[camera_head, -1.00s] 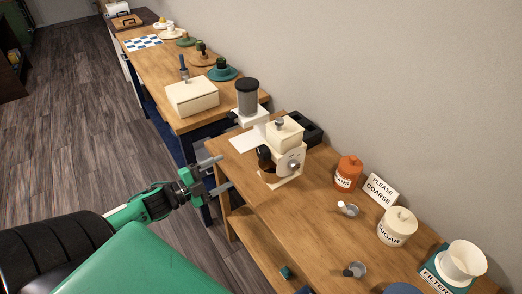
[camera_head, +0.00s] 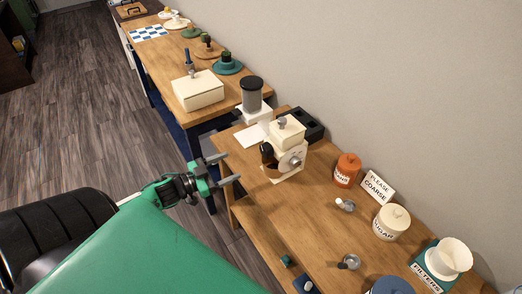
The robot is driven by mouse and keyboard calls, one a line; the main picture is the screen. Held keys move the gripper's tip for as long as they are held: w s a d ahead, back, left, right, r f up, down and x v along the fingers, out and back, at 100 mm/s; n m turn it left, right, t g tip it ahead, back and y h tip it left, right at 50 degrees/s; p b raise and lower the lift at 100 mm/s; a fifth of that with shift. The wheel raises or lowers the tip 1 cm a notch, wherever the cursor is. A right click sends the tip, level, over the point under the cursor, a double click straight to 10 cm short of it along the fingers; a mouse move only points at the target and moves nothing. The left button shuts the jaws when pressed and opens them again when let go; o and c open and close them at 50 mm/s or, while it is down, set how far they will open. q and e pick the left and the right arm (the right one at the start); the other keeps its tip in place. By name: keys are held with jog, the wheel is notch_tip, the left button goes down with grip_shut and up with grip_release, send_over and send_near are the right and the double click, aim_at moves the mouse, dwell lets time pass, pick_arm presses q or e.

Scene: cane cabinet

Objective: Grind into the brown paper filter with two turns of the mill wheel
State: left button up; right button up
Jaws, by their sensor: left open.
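The cream mill (camera_head: 287,133) stands upright on the wooden counter, with a silver wheel (camera_head: 290,163) on its front. A dark rounded part (camera_head: 267,151) sits at its left side. The brown paper filter (camera_head: 270,170) shows low at the mill's left side, partly hidden; I cannot tell its contents. My left gripper (camera_head: 233,167) is open and empty at the counter's left edge, left of the mill and apart from it, with its fingers pointing toward it. My right gripper is not in view.
An orange beans jar (camera_head: 347,171), a "please coarse" sign (camera_head: 378,187), a sugar jar (camera_head: 391,223) and a filters box (camera_head: 430,270) with a white dripper (camera_head: 449,257) line the wall side. Small scoops (camera_head: 345,205) lie nearer. Bare wood lies right of the mill.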

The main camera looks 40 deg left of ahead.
aim_at(263, 151)
pick_arm(q)
jog(key=p+x, duration=0.3)
jog(key=x, duration=0.8)
jog(key=shift+w+d, duration=0.1)
jog(key=shift+w, duration=0.05)
jog(key=shift+w+d, duration=0.3)
jog(key=shift+w, duration=0.35)
jog(key=c, duration=1)
